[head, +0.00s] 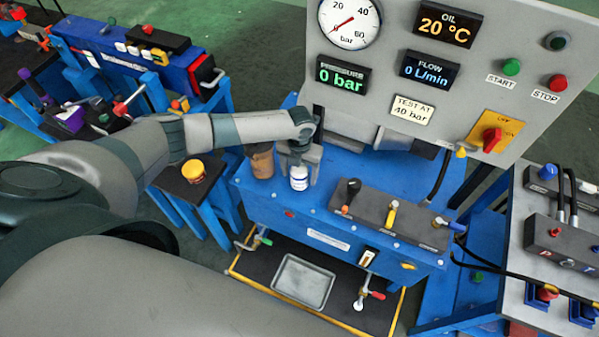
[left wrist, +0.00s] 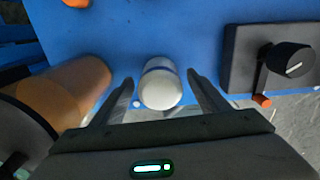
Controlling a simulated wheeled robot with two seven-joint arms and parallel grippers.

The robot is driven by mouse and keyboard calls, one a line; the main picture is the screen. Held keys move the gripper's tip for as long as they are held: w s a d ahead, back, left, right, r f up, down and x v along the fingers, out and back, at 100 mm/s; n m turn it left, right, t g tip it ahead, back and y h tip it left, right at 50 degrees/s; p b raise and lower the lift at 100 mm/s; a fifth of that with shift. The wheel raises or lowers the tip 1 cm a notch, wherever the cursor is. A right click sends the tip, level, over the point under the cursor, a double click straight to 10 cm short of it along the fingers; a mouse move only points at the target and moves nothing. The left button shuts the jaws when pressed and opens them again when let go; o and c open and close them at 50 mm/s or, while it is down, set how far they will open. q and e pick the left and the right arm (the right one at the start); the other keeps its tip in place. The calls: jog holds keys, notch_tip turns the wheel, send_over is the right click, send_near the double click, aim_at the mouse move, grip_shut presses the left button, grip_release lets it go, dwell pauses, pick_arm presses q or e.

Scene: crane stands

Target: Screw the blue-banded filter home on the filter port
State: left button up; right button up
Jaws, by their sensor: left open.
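The blue-banded filter (head: 299,178) is a white cylinder with a blue band near its top, upright at the near left part of the blue bench top. In the left wrist view the filter (left wrist: 161,88) lies between the two fingers. My left gripper (head: 300,158) is at the filter, its fingers on either side. In the left wrist view the gripper (left wrist: 162,95) is open, with a gap between each finger and the filter. The filter port is not visible; whether the filter sits on it I cannot tell. My right gripper is not in view.
A brown cylinder (head: 261,160) stands close left of the filter. A dark valve block (head: 385,215) with coloured levers is to its right. The gauge panel (head: 450,75) rises behind. A grey tray (head: 303,282) lies below the bench.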

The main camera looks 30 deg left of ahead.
pick_arm(q)
jog(key=shift+r+p, duration=1.9)
jog(key=shift+r, duration=0.65)
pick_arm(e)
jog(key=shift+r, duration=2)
pick_arm(q)
jog(key=shift+r, duration=0.1)
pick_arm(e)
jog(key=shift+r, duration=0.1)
